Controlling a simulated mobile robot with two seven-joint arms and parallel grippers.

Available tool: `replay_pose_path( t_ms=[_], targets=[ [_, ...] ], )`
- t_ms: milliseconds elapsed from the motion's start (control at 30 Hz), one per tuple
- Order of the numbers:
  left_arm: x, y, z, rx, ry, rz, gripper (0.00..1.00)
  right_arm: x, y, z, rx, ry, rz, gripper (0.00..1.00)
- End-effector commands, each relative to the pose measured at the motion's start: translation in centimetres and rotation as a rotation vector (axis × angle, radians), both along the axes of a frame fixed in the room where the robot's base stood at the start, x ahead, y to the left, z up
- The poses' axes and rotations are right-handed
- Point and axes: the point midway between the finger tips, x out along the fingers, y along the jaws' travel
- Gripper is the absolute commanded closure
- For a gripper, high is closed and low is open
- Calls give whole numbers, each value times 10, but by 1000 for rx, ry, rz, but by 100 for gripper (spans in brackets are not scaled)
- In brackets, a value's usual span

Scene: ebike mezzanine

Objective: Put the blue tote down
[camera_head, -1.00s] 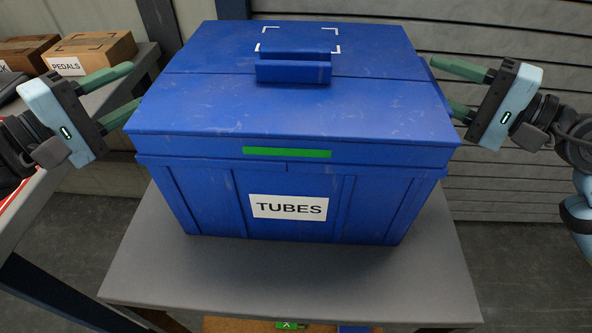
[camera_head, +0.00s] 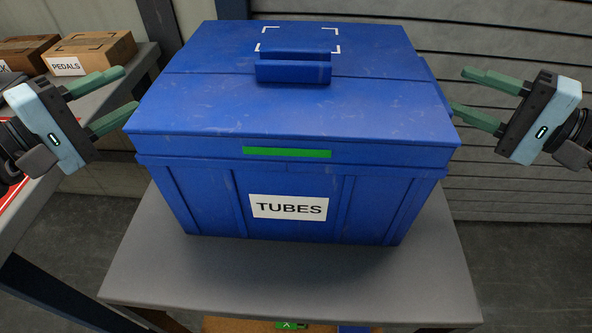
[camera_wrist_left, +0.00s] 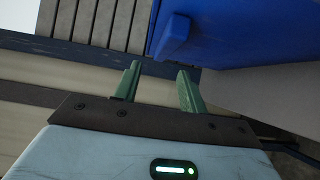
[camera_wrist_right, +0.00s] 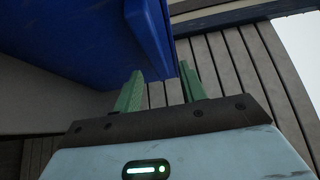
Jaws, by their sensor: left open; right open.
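The blue tote (camera_head: 295,180), with a closed lid and a "TUBES" label, sits upright on a grey table top (camera_head: 290,280). My left gripper (camera_head: 130,90) is open and empty at the tote's left side. In the left wrist view its fingers (camera_wrist_left: 158,82) are apart, and the tote (camera_wrist_left: 240,35) with its side handle lies just beyond the tips. My right gripper (camera_head: 457,90) is open and empty at the tote's right side. In the right wrist view its fingers (camera_wrist_right: 160,82) are apart near the tote's side (camera_wrist_right: 95,45). The tote's far side is hidden.
At the left, another table (camera_head: 85,105) holds cardboard boxes, one labelled "PEDALS" (camera_head: 90,52). A grey slatted wall (camera_head: 500,40) stands behind the tote. A bare strip of table top shows in front of the tote. Items sit on a lower level below it.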

Motion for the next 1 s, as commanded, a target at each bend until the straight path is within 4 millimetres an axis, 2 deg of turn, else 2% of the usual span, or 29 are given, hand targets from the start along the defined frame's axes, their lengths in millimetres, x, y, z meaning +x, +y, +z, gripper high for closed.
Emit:
replay_pose_path(
  t_ms=[200,433,600,1000],
  targets=[
    [0,0,0,0,0,0,58,-23,-34,-1,-1,3,-1,58],
    [0,0,0,0,0,0,58,-38,-55,0,0,2,0,58],
    [0,0,0,0,0,0,58,-43,-62,1,0,0,1,58],
    [0,0,0,0,0,0,58,-43,-63,1,0,0,1,58]
  ],
)
